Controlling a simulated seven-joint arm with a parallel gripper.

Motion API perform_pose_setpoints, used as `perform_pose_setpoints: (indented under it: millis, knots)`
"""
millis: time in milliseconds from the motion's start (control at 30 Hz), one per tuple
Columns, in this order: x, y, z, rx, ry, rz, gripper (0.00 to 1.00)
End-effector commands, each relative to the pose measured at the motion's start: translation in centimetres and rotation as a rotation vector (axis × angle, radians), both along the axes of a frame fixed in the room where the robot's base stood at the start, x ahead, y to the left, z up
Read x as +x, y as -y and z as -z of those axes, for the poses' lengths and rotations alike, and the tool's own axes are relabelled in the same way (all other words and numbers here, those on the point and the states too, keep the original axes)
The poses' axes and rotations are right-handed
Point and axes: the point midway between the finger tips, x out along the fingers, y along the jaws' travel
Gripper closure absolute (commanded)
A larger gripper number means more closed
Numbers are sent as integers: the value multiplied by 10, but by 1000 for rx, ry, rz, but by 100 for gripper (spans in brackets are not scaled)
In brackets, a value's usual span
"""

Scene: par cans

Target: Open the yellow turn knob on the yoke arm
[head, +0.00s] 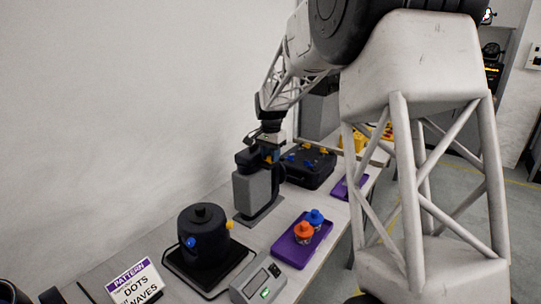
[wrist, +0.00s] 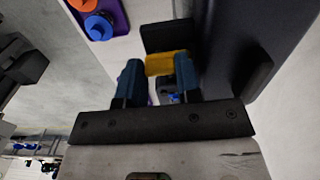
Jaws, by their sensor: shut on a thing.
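The yellow knob (wrist: 168,62) shows in the wrist view between the two dark blue fingers of my gripper (wrist: 160,72). The fingers are shut on it, and they hide its sides. A dark flat piece (wrist: 165,37) lies just beyond the knob, and a large dark body (wrist: 228,45) stands to the right; I cannot tell exactly which part is the yoke arm. In the head view my gripper (head: 269,153) is at the dark top of a grey upright unit (head: 258,192). The knob is mostly hidden there.
A black round fixture (head: 203,240) with blue and yellow knobs stands in front on a dark base. A purple tray (head: 290,252) holds an orange-topped and a blue-topped item. A black case (head: 310,173) lies behind. A grey box (head: 258,282) and a sign (head: 134,283) are nearer.

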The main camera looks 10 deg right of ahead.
Motion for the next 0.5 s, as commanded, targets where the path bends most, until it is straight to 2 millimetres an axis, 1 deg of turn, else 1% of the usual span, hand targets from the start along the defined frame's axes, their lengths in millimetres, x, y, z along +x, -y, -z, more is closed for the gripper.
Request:
perform_pose_setpoints:
  millis: [267, 500]
  knots:
    - [0, 0, -1, 0, 1, -101, 92]
    - [0, 0, -1, 0, 1, -275, 92]
